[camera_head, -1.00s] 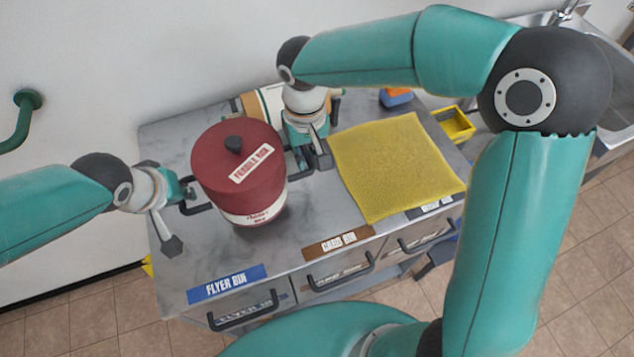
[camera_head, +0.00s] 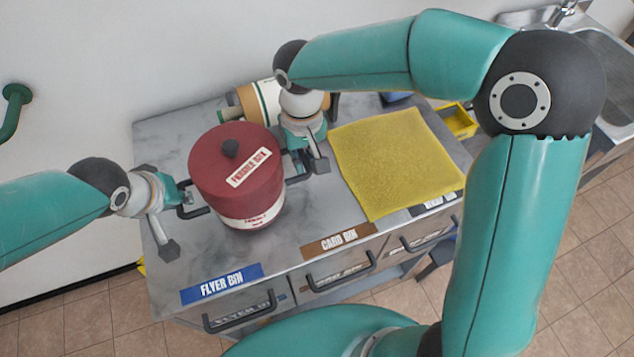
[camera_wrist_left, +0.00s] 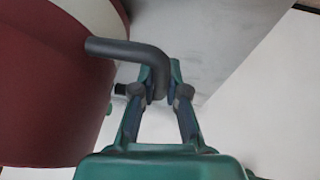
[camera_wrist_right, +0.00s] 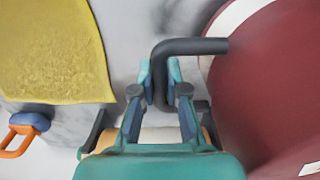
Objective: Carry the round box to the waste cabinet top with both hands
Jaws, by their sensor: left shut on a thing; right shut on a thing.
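My left gripper (camera_head: 180,196) is shut on the box's left black handle, clear in the left wrist view (camera_wrist_left: 130,52). My right gripper (camera_head: 303,160) is shut on the opposite black handle, which shows in the right wrist view (camera_wrist_right: 190,46). Which cabinet is the waste cabinet, I cannot tell.
A yellow mat (camera_head: 395,165) covers the cabinet top's right part. A cream and tan cylinder (camera_head: 258,100) lies behind the box. A blue and orange object (camera_wrist_right: 24,128) is near the mat. The front has handled drawers; a yellow tray (camera_head: 458,122) and sink (camera_head: 590,65) are right.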

